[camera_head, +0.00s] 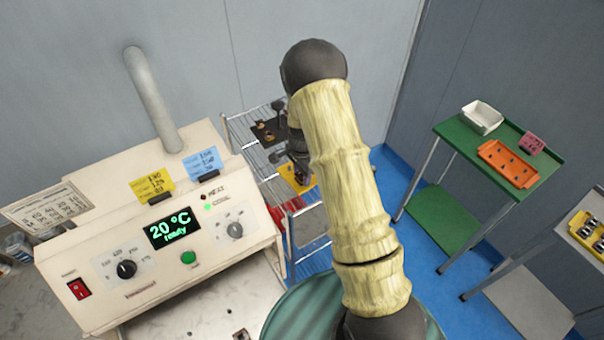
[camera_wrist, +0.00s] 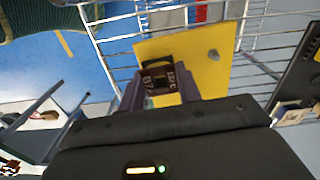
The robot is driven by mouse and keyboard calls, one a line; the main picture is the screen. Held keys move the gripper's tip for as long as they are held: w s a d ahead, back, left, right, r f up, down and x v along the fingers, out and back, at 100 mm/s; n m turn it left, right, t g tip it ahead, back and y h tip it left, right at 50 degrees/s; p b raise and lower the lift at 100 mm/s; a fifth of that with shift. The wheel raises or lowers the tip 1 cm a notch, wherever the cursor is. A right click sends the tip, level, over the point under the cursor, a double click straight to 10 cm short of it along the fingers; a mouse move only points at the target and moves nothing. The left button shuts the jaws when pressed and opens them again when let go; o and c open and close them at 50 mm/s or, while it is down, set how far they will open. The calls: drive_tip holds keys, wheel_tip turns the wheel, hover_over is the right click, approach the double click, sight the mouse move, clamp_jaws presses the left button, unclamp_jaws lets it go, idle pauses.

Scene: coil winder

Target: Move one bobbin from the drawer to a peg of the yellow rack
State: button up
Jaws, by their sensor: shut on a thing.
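My gripper (camera_wrist: 160,88) is shut on a dark bobbin (camera_wrist: 158,77) with pale lettering, seen between the fingers in the wrist view. Behind the bobbin is the yellow rack (camera_wrist: 206,68), a flat yellow plate with a grey peg (camera_wrist: 212,55) showing to the bobbin's right. I cannot tell whether the bobbin touches the rack or sits around a peg. In the head view, the yellow rack (camera_head: 289,174) shows on a wire shelf, partly hidden by my arm and gripper (camera_head: 299,176). I cannot make out the drawer clearly.
The wire shelf (camera_head: 246,133) also bears a black board (camera_head: 268,132) with small parts. The winder machine (camera_head: 180,225) stands in front left. At right, a green table (camera_head: 452,133) holds a white bin (camera_head: 482,117) and an orange tray (camera_head: 507,164).

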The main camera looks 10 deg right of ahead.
drive_tip(key=shift+f+b, duration=0.45)
drive_tip(key=shift+f, duration=0.25)
drive_tip(key=o, duration=1)
drive_tip(key=shift+o, duration=0.2)
drive_tip(key=shift+r, duration=0.15)
wheel_tip(320, 180, up, 17)
drive_tip(key=b, duration=0.4)
